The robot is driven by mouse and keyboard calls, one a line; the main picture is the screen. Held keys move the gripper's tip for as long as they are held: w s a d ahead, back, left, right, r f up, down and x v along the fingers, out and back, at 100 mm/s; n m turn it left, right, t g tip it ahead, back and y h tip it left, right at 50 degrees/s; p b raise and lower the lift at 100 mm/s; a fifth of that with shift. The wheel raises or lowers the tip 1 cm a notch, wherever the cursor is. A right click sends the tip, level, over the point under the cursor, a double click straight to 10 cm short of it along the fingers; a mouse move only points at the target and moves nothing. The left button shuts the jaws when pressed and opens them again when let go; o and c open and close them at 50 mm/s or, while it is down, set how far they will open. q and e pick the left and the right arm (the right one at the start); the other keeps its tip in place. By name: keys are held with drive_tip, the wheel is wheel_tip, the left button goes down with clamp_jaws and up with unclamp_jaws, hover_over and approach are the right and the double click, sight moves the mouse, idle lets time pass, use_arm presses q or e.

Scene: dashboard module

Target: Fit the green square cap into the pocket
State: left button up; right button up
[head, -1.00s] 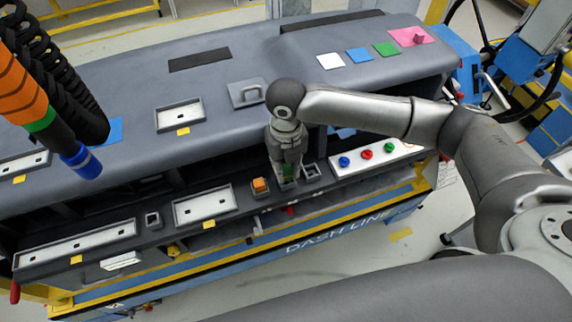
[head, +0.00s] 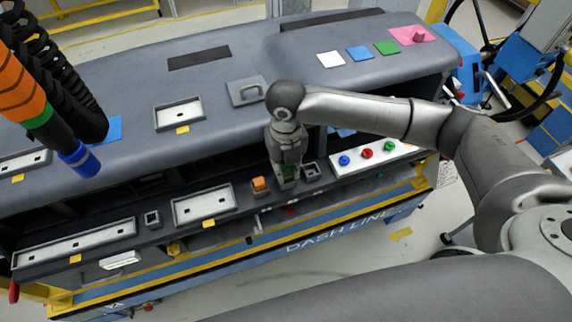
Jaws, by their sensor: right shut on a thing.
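My right gripper (head: 287,172) points down at the front ledge of the dashboard module (head: 225,207), right of an orange switch. It is shut on the green square cap (head: 289,171), of which only a small green part shows between the fingers. The cap is at a pocket (head: 286,184) in the ledge, just left of an empty square pocket (head: 311,170). The fingers hide most of this spot, and I cannot tell how deep the cap sits. My left gripper is not in view.
The orange switch (head: 260,184) stands close left of the gripper. A white panel (head: 405,154) with blue, red and green knobs lies to the right. A grey handled plate (head: 247,91) lies on the dashboard top. Black and orange hoses (head: 45,90) hang at the left.

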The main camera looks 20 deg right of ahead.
drive_tip(key=shift+r, duration=0.2)
drive_tip(key=shift+r, duration=0.2)
drive_tip(key=shift+s, duration=0.1)
idle(0.7)
drive_tip(key=shift+f, duration=0.4)
idle(0.7)
drive_tip(key=shift+r, duration=0.15)
drive_tip(key=shift+r, duration=0.25)
idle(0.5)
